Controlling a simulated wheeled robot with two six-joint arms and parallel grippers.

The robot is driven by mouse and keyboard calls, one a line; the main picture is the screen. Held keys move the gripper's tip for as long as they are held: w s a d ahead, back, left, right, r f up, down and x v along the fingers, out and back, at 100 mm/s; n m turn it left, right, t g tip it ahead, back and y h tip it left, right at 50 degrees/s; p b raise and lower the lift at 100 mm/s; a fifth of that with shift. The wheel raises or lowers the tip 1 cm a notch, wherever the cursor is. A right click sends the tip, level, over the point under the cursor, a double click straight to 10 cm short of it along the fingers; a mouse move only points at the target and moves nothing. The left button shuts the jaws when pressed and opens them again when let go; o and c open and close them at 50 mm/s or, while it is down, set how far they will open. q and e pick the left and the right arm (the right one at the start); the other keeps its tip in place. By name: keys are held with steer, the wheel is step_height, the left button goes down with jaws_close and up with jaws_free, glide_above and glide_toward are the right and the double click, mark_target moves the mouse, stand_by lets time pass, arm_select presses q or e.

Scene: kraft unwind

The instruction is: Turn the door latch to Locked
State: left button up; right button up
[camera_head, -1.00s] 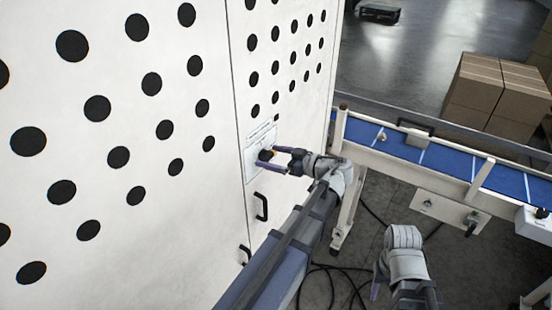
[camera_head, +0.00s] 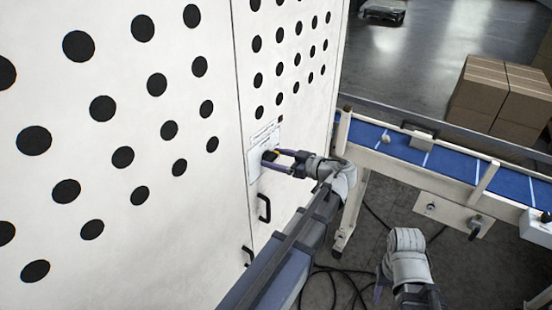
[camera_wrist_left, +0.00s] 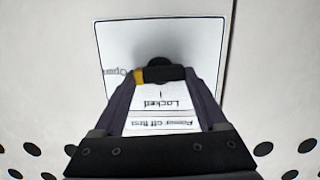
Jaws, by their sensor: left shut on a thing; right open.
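The door latch (camera_wrist_left: 160,74) is a black knob with a yellow end on a white label plate (camera_wrist_left: 207,38) on the cabinet door. In the left wrist view the plate reads "Open" at the left and "Locked" below the knob, with "Power off first" under it. The yellow end lies toward the left, on the "Open" side. My left gripper (camera_head: 272,160) is shut on the latch, one finger on each side of it; the latch is mostly hidden in the head view. My right gripper (camera_head: 380,285) hangs low at the right, away from the door, its fingers mostly out of sight.
The white cabinet (camera_head: 215,70) has black round holes and black handles (camera_head: 264,208) below the plate. A blue conveyor (camera_head: 450,160) with small items runs to the right. Cardboard boxes (camera_head: 490,95) stand behind it. Black cables (camera_head: 325,285) lie on the floor.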

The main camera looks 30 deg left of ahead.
arm_select(q)
steer(key=n+t, duration=0.1)
steer(key=n, duration=0.2)
steer(key=shift+s, duration=0.15)
steer(key=shift+s+f+n+t+b, duration=0.15)
steer(key=shift+n+b, duration=0.15)
steer(key=shift+n, duration=0.2)
steer(key=shift+f+n+t+b, duration=0.15)
steer(key=shift+n+b, duration=0.1)
steer(key=shift+n, duration=0.25)
steer(key=shift+r+n+t, duration=0.2)
steer(key=shift+n+t, duration=0.1)
steer(key=shift+n, duration=0.8)
